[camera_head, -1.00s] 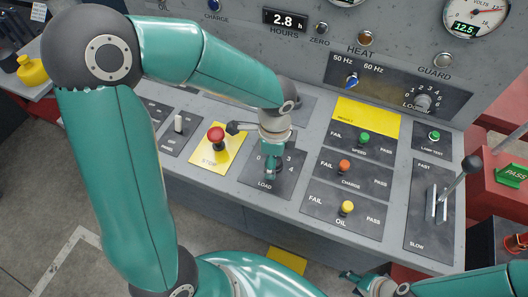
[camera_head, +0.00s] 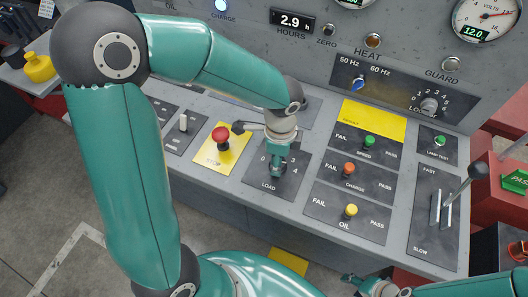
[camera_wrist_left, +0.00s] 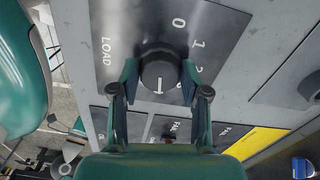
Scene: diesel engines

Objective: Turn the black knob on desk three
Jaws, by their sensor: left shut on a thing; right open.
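The black knob (camera_wrist_left: 160,68) is on the dark LOAD panel (camera_head: 258,183), which has numbers around it. In the left wrist view the knob sits between the two fingers of my left gripper (camera_wrist_left: 158,85), which is shut on it. A white mark on the knob's face points down in that view. In the head view my left gripper (camera_head: 275,165) comes down onto the LOAD panel and hides most of the knob. My right gripper (camera_head: 365,288) is open and empty at the bottom edge, in front of the desk.
A red stop button (camera_head: 222,135) stands close to the left of the gripper. Green (camera_head: 369,142), orange (camera_head: 349,169) and yellow (camera_head: 351,210) knobs are to the right. A FAST/SLOW lever (camera_head: 477,173) rises at the far right. A yellow can (camera_head: 38,66) stands at the left.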

